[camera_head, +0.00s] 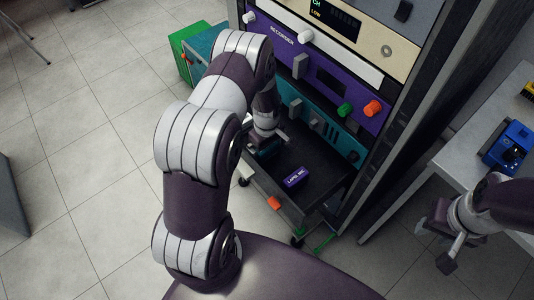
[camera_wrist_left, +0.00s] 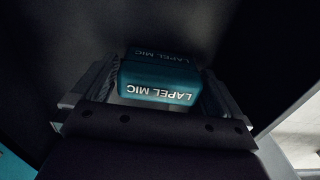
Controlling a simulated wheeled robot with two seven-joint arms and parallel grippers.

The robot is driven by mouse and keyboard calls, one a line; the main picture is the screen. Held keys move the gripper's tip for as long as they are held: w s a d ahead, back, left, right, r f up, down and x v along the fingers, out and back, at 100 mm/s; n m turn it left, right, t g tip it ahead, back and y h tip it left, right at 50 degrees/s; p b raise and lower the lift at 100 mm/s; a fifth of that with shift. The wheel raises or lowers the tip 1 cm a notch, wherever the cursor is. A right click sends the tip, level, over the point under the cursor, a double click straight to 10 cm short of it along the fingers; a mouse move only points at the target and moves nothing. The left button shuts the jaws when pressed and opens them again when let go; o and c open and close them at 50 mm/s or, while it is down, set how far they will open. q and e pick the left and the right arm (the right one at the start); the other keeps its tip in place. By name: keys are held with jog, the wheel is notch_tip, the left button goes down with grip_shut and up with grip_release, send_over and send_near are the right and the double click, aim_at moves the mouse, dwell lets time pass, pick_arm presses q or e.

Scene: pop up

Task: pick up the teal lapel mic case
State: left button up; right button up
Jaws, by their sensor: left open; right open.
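The teal lapel mic case (camera_wrist_left: 158,83) lies in the dark open drawer (camera_head: 322,183). In the left wrist view it sits between the fingers of my left gripper (camera_wrist_left: 160,95), with "LAPEL MIC" lettering on two faces. In the head view my left gripper (camera_head: 266,146) reaches down into the drawer's left part; a small teal bit of the case (camera_head: 268,152) shows beside it, the rest hidden. The left gripper is open around the case; contact cannot be told. My right gripper (camera_head: 437,245) is open and empty, outside the rack at the right.
A purple lapel mic case (camera_head: 296,177) lies in the same drawer, right of my left gripper. The rack's purple recorder panel (camera_head: 330,78) rises behind. A white table (camera_head: 470,155) with a blue device (camera_head: 508,146) stands at right.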

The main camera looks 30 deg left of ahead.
pick_arm(q)
jog(key=shift+f, duration=0.5)
jog(key=shift+r, duration=0.1)
jog(key=shift+c, duration=0.3)
jog(key=c, duration=0.7)
jog(key=shift+c, duration=0.2)
